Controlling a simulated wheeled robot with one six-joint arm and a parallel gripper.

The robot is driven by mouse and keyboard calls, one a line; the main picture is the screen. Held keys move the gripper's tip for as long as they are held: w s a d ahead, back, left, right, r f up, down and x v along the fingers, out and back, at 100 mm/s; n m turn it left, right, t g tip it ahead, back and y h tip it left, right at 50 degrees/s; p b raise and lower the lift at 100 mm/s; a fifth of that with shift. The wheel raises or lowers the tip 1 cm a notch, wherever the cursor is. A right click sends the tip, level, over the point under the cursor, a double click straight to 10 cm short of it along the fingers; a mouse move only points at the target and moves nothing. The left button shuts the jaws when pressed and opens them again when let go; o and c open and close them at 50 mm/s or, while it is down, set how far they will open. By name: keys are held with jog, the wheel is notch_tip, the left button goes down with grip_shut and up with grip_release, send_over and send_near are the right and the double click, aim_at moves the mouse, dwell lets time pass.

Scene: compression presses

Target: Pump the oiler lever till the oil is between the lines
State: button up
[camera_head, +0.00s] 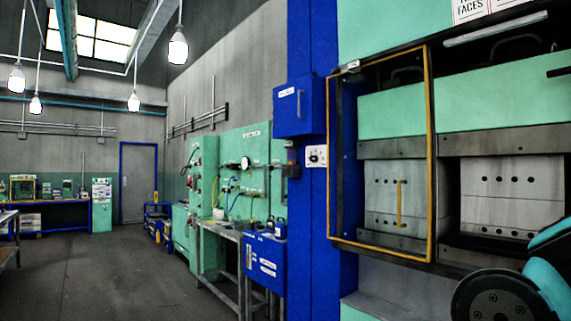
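I cannot make out an oiler lever, an oil level or its lines for certain in this view. A blue labelled box (300,106) is fixed to the blue press column (341,180). My gripper is not in view. Only a teal and black part of my arm shows at the bottom right, in front of the press.
The press (500,95) fills the right side, with a yellow-framed guard (430,150) before its platens. A green panel (230,170) with a gauge and hoses stands behind a metal bench (222,232). The floor (110,275) at left is clear toward a blue-framed door (139,185).

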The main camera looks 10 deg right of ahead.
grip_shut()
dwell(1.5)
